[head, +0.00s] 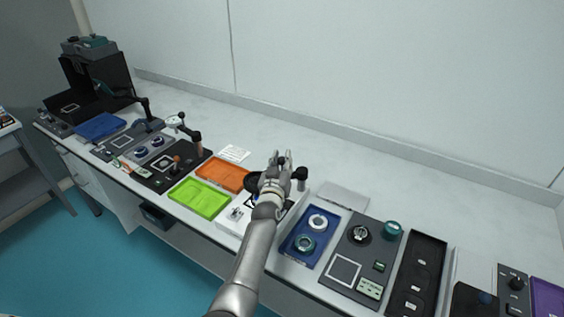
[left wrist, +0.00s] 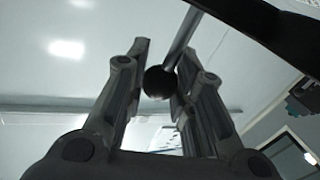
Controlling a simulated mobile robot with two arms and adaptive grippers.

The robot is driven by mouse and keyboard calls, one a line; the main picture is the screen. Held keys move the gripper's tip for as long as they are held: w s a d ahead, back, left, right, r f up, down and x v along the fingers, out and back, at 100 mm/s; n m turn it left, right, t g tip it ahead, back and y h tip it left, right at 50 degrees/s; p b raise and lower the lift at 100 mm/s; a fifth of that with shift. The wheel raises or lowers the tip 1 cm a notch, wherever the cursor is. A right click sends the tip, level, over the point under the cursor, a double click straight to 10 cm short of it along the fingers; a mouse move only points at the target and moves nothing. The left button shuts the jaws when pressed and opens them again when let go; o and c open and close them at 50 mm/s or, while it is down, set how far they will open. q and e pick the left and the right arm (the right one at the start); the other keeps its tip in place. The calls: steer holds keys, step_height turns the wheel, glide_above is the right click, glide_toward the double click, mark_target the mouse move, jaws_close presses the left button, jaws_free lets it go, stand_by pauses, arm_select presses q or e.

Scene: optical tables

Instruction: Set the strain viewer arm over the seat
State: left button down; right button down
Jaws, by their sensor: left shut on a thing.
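The strain viewer stands on a white base plate (head: 228,222) at the front middle of the bench. Its dark post (head: 301,175) rises at the right, and a dark round viewer head (head: 252,182) shows just left of my gripper. My left gripper (head: 281,160) is over the viewer and hides much of its arm. In the left wrist view my fingers (left wrist: 158,88) are shut around a black ball knob (left wrist: 159,83) on a thin metal rod (left wrist: 181,40). A black-outlined mark, perhaps the seat, is partly hidden by the head and my arm.
Left of the viewer lie a green tray (head: 198,199) and an orange tray (head: 222,175). To the right are a blue tray (head: 297,249) with ring-shaped parts and a dark panel (head: 345,272). The bench behind the viewer is clear up to the wall.

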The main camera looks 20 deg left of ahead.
arm_select(q)
steer(key=c, duration=1.2)
jaws_free()
steer(key=shift+w, duration=0.1)
